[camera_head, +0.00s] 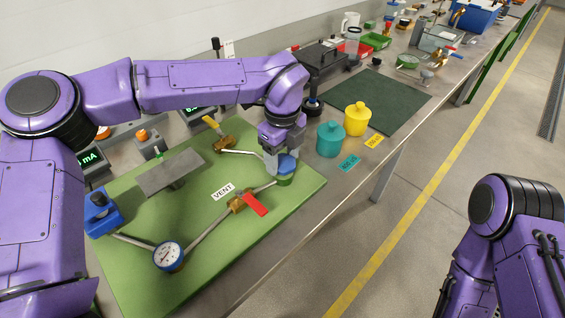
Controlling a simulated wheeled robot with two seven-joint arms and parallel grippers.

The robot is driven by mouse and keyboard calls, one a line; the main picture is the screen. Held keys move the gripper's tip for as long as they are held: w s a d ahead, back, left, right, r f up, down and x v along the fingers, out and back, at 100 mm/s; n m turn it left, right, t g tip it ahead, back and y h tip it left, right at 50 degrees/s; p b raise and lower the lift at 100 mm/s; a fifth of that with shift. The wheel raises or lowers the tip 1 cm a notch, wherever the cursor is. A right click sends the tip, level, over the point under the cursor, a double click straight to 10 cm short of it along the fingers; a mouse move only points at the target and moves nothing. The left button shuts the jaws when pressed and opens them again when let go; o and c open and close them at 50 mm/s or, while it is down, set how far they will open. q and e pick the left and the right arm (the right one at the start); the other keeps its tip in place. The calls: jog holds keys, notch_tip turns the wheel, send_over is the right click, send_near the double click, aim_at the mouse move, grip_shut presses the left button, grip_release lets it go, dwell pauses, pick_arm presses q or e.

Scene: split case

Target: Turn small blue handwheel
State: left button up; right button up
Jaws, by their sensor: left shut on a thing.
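The small blue handwheel (287,164) sits on a green base at the right end of the pipework on the green board (125,227). My left gripper (280,168) reaches down over it from above and is shut on it. The fingers cover part of the wheel's left side. My right arm shows at the lower right, over the floor; its gripper is out of the picture.
A red-handled valve (243,203) by the VENT label, a yellow-handled valve (217,133) and a gauge (168,256) stand on the board. Teal (330,139) and yellow (357,119) canisters stand right of my left gripper. Open floor lies right of the bench.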

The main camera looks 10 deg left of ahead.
aim_at(283, 161)
pick_arm(q)
jog(key=shift+s+f+n+b, duration=0.15)
jog(key=shift+n+b, duration=0.85)
jog(key=shift+n, duration=0.2)
jog(key=o, duration=1.1)
jog(key=shift+c, duration=0.2)
jog(key=shift+d, duration=0.1)
notch_tip(283, 161, up, 11)
